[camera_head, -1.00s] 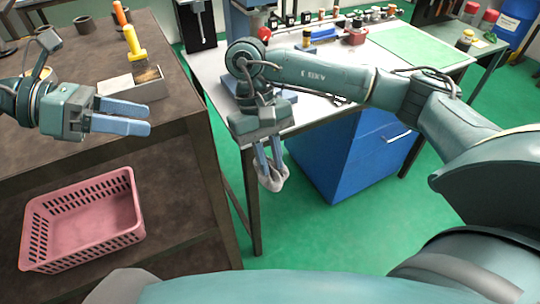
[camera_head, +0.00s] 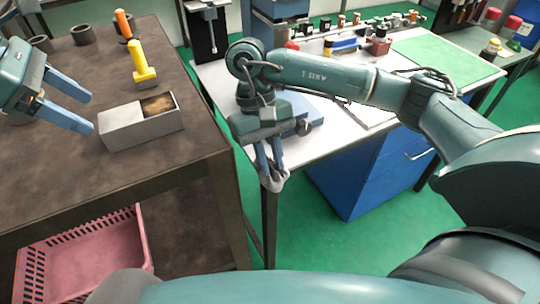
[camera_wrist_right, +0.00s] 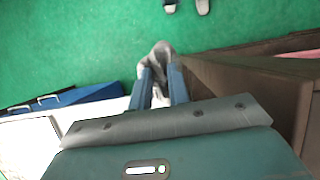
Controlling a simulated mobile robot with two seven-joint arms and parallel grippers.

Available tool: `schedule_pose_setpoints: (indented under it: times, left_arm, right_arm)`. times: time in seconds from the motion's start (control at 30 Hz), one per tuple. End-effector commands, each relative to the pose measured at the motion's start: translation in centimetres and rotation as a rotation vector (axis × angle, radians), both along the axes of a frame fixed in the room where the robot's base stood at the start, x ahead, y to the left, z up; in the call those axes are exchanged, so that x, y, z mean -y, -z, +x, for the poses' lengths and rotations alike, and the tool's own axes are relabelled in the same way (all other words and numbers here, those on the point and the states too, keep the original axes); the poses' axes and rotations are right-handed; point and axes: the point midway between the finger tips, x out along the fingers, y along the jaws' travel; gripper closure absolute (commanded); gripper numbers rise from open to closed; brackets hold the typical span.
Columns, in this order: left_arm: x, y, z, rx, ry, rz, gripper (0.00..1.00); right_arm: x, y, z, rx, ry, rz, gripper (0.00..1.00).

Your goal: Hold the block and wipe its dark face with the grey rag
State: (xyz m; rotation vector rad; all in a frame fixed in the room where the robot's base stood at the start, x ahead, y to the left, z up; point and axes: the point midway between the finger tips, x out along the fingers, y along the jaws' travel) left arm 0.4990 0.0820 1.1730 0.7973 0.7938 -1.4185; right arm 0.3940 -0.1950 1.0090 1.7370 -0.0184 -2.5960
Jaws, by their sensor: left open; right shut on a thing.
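The block (camera_head: 122,132) is a pale grey rectangular piece lying on the dark brown bench. The rag also shows between the fingers in the right wrist view (camera_wrist_right: 160,54).
A yellow-handled tool (camera_head: 142,62) and an orange-handled tool (camera_head: 123,24) stand behind the block, near dark rings (camera_head: 83,35). A pink basket (camera_head: 85,258) sits below the bench top. The white table (camera_head: 216,84) stands to the right, across a gap.

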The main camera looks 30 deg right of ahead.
Motion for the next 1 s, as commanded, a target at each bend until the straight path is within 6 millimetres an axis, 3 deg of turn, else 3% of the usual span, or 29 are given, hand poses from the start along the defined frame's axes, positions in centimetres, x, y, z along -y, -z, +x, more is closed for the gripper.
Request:
schedule_pose_setpoints:
  times: [0.23,0.4,0.8,1.0]
  left_arm:
    - [1.9,3.7,0.0,-0.002,0.002,0.0,0.31]
    - [3.0,5.3,0.0,-0.002,0.001,0.0,0.31]
    - [3.5,5.7,0.0,-0.001,0.001,0.0,0.31]
    - [3.5,5.7,0.0,-0.001,0.001,0.0,0.47]
  right_arm:
    - [0.0,2.3,0.0,0.0,0.0,0.0,1.0]
    - [0.0,3.6,0.0,0.0,0.0,0.0,1.0]
    - [0.0,3.9,0.0,0.0,0.0,0.0,1.0]
    - [0.0,3.9,0.0,0.0,0.0,0.0,1.0]
